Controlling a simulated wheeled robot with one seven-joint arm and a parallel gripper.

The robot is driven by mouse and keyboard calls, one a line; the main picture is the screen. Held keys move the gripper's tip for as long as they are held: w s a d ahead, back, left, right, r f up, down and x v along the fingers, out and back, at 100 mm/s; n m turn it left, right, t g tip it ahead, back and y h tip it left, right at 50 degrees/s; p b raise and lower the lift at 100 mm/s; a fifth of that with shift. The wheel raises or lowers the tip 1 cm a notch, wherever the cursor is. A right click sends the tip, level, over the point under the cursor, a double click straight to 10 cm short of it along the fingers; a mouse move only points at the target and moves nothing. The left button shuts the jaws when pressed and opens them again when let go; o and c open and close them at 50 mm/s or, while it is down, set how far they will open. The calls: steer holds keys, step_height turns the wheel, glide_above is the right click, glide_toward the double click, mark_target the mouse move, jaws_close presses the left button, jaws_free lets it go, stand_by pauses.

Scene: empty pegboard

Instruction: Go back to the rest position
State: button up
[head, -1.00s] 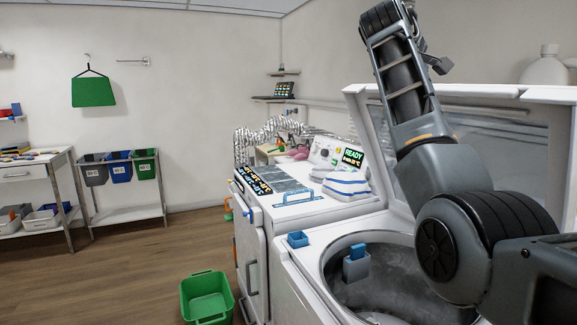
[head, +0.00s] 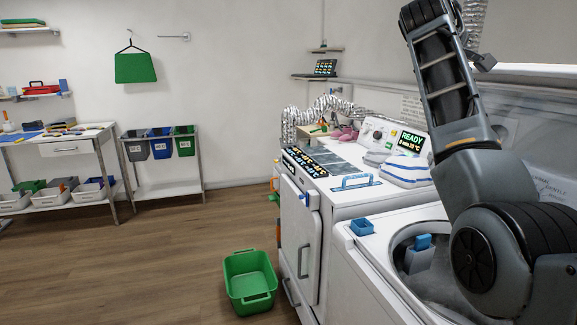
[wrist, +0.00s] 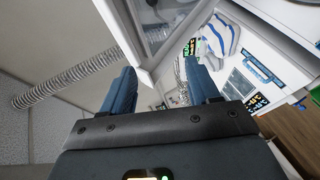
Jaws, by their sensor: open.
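My gripper (wrist: 163,88) shows in the wrist view with two blue fingers spread apart and nothing between them. It is raised above the machines, with the striped cloth (wrist: 219,35) and the blue handle (wrist: 262,68) beyond its fingers. In the head view my arm stands folded upward at the right, and the gripper itself is out of the frame above.
An open top-loading washer (head: 372,240) stands below my arm, its raised lid behind the arm. A white machine (head: 335,205) with folded striped cloth (head: 402,170) stands beside it. A green basket (head: 250,280) is on the floor.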

steer(key=s+a+f+n+t+y, duration=0.1)
steer(key=s+a+f, duration=0.1)
steer(key=f, duration=1.2)
steer(key=s+a+f+t+y, duration=0.1)
steer(key=s+a+f+y, duration=0.1)
steer(key=f, duration=1.1)
steer(key=s+a+f+t+y, duration=0.1)
steer(key=s+a+f+y, duration=0.1)
steer(key=s+f, duration=0.75)
steer(key=s+a+f+y, duration=0.1)
steer(key=s+a+f, duration=0.2)
steer(key=s+f, duration=0.7)
steer(key=s+a+f+m+t+y, duration=0.1)
steer(key=s+a+f+y, duration=0.15)
steer(key=s, duration=0.95)
steer(key=s+a+f+m+y, duration=0.1)
steer(key=s+f+m, duration=0.15)
steer(key=s, duration=0.85)
steer(key=s+a+r+m, duration=0.1)
steer(key=s+r+m, duration=0.1)
steer(key=s+r, duration=0.4)
steer(key=s+r+m+t, duration=0.1)
steer(key=s+r, duration=0.5)
steer(key=s, duration=0.9)
steer(key=shift+a+r+m, duration=0.35)
steer(key=shift+m, duration=0.2)
